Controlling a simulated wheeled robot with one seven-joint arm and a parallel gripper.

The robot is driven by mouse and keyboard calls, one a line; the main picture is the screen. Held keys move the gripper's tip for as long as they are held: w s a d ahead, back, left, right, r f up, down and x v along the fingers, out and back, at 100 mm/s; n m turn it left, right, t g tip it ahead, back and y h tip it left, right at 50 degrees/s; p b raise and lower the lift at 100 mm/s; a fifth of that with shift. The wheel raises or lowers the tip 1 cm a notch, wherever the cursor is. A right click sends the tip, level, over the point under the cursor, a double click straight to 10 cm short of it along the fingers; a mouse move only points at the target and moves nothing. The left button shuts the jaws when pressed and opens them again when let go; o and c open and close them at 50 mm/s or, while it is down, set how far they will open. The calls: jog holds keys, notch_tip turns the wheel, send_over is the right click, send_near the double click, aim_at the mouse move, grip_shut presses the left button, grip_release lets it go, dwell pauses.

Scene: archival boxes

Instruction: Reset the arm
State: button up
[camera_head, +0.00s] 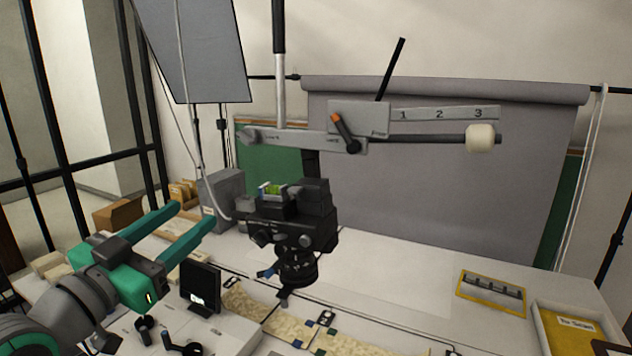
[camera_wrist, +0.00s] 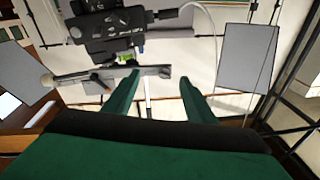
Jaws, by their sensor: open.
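My gripper (camera_head: 183,228) is at the lower left of the head view, with its two teal fingers spread apart and nothing between them. It is raised above the left part of the white table (camera_head: 395,270) and points toward the back. In the wrist view my gripper (camera_wrist: 158,78) also shows open and empty, with its fingers apart. The camera rig's parts lie beyond the fingertips there. The gripper appears clear of the things around it.
A black camera (camera_head: 295,225) hangs from a horizontal arm (camera_head: 300,138) right of my gripper. A small black screen (camera_head: 200,286) stands below. A grey light panel (camera_head: 198,45) rises behind. A yellow-framed tray (camera_head: 491,292) and a "To Scan" box (camera_head: 575,325) are at right.

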jog(key=w+d+f+n+y, duration=0.1)
jog(key=f+n, duration=0.1)
jog(key=f, duration=0.5)
jog(key=w+d+f+n+t+y, duration=0.1)
jog(key=w+f+n+y, duration=0.15)
jog(key=f, duration=0.55)
jog(key=d+f+n+y, duration=0.1)
jog(key=f+n, duration=0.2)
jog(key=f, duration=0.4)
jog(key=s+d+f+n+g+y, duration=0.1)
jog(key=s+d+f, duration=0.25)
jog(key=f, duration=0.45)
jog(key=s+d+f+n+y, duration=0.1)
jog(key=s+d+f+y, duration=0.15)
jog(key=s+f, duration=0.4)
jog(key=s+d+f+n+g, duration=0.1)
jog(key=s+d+f, duration=0.15)
jog(key=f, duration=0.75)
jog(key=s+d+f+m, duration=0.1)
jog(key=s+d, duration=0.2)
jog(key=s, duration=0.6)
jog(key=s+d+f+m+g, duration=0.1)
jog(key=s+d+m, duration=0.1)
jog(key=s, duration=0.7)
jog(key=s+d+f+m+h, duration=0.1)
jog(key=s+d, duration=0.4)
jog(key=s, duration=0.5)
jog(key=shift+f+g, duration=0.4)
jog(key=shift+f, duration=0.1)
jog(key=shift+d, duration=0.1)
